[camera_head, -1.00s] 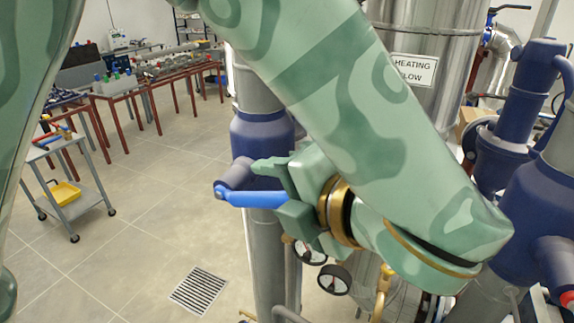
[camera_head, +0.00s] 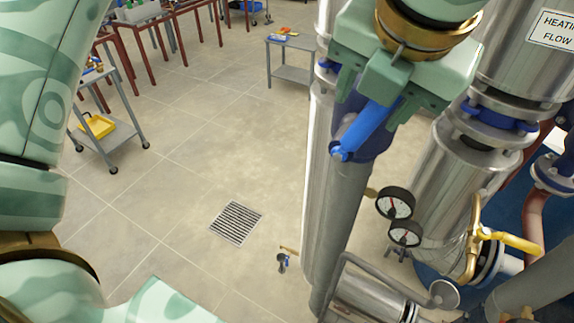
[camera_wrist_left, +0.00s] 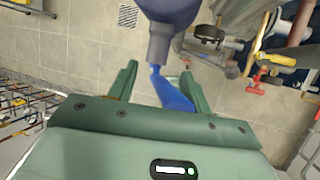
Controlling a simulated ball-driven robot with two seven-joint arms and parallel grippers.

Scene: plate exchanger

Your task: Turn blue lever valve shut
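The blue lever (camera_head: 360,131) of the valve sits on a dark blue valve body (camera_head: 379,140) on a grey vertical pipe, right of centre in the head view. My left gripper (camera_head: 378,107) is at the lever, with its fingers spread on either side of it. In the left wrist view, the lever (camera_wrist_left: 172,92) lies between the open fingers of my left gripper (camera_wrist_left: 160,78), closer to the right finger and with a clear gap to the left one. Whether the right finger touches the lever cannot be told. My right gripper is not in view.
Two pressure gauges (camera_head: 394,203) and a yellow handle (camera_head: 510,240) stand right of the pipe. A steel vessel (camera_head: 450,165) is behind them. The tiled floor around the drain grate (camera_head: 236,222) is open.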

